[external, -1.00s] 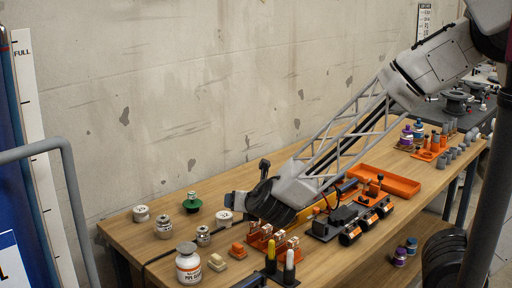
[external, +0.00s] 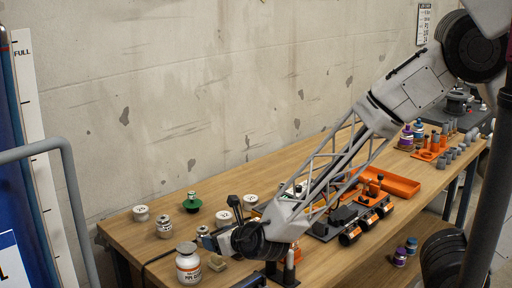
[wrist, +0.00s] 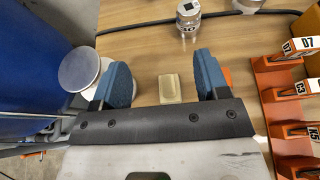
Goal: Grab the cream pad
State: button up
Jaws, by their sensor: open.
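The cream pad (wrist: 170,88) is a small block lying on the wooden table. In the wrist view it sits between my two blue fingers, apart from both. In the external view the cream pad (external: 217,264) lies at the table's front, just right of a white jar. My gripper (wrist: 162,76) is open and empty, with one finger on each side of the pad in the picture. In the external view my gripper (external: 206,238) is just behind the pad; its fingers are partly hidden there. I cannot tell the exact height of the fingertips over the table.
The white jar (external: 188,264) stands close to my left finger in the wrist view (wrist: 78,68). An orange block (wrist: 227,76) is partly hidden behind the right finger. An orange rack with labelled tags (wrist: 290,95) stands at right. A black cable (wrist: 130,29) crosses the table beyond.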

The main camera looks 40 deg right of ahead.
aim_at(216, 255)
jog(key=shift+f, duration=1.55)
jog(key=shift+f, duration=0.6)
notch_tip(216, 255, down, 2)
jog(key=shift+f, duration=0.1)
jog(key=shift+x, duration=1)
jog(key=shift+w+f, duration=0.1)
jog(key=shift+w, duration=0.35)
jog(key=shift+c, duration=0.5)
